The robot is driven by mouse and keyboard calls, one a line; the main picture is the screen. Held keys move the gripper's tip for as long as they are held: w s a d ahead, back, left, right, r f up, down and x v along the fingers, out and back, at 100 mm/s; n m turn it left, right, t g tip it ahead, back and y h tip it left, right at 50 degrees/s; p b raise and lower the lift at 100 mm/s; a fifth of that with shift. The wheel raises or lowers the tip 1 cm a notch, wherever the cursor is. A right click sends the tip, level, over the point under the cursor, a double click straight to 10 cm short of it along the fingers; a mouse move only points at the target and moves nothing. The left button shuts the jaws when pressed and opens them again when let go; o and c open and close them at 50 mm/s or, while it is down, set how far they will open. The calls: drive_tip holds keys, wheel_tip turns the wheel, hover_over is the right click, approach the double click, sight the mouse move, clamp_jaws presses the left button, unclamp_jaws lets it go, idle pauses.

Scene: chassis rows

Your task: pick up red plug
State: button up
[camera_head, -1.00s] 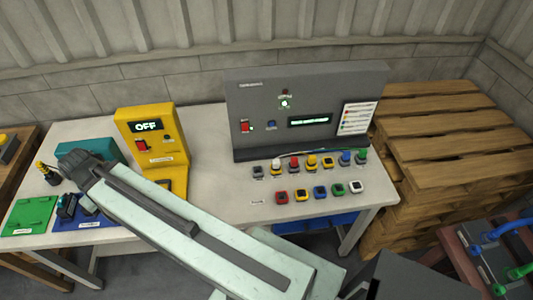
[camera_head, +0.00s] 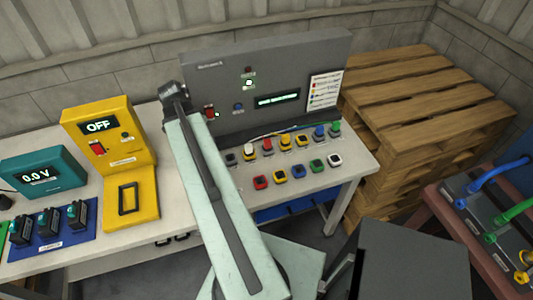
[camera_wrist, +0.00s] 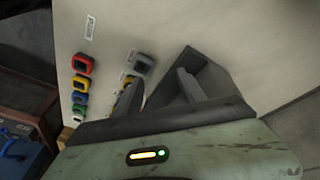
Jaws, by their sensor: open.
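The red plug (camera_head: 267,147) stands upright in the back row of plugs on the white table, between a white plug (camera_head: 248,153) and a yellow plug (camera_head: 285,141). My gripper (camera_wrist: 163,75) shows only in the wrist view, with its jaws apart and nothing seen between them. It is above the tabletop near the left end of the rows, by a grey block (camera_wrist: 140,63). I cannot make out the red plug in the wrist view; the left jaw covers part of that row. In the head view my arm reaches left of the plugs and its jaws are hidden.
A front row of coloured blocks starts with a red one (camera_head: 261,182). A grey panel (camera_head: 225,75) rises behind the plugs. A yellow OFF unit (camera_head: 130,160) and teal meter (camera_head: 40,175) stand left. Wooden pallets (camera_head: 420,110) are at right.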

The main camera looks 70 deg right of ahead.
sight(267, 141)
drive_tip(key=s+d+f+m+g+b, duration=0.1)
drive_tip(key=s+d+m, duration=0.4)
drive_tip(key=s, duration=0.4)
drive_tip(key=s+d+f+m+g+b, duration=0.15)
drive_tip(key=s+d+m, duration=0.25)
drive_tip(key=s+d, duration=0.4)
drive_tip(key=shift+t, duration=0.45)
drive_tip(key=b+x, duration=0.4)
drive_tip(key=x, duration=0.1)
drive_tip(key=a+b+x, duration=0.1)
drive_tip(key=b+x, duration=0.1)
drive_tip(key=b, duration=0.1)
drive_tip(key=shift+s+f, duration=0.25)
drive_tip(key=shift+f, duration=0.1)
drive_tip(key=shift+s+d+f, duration=0.1)
drive_tip(key=shift+s+f, duration=0.05)
drive_tip(key=shift+f, duration=0.05)
drive_tip(key=shift+r, duration=0.2)
clamp_jaws()
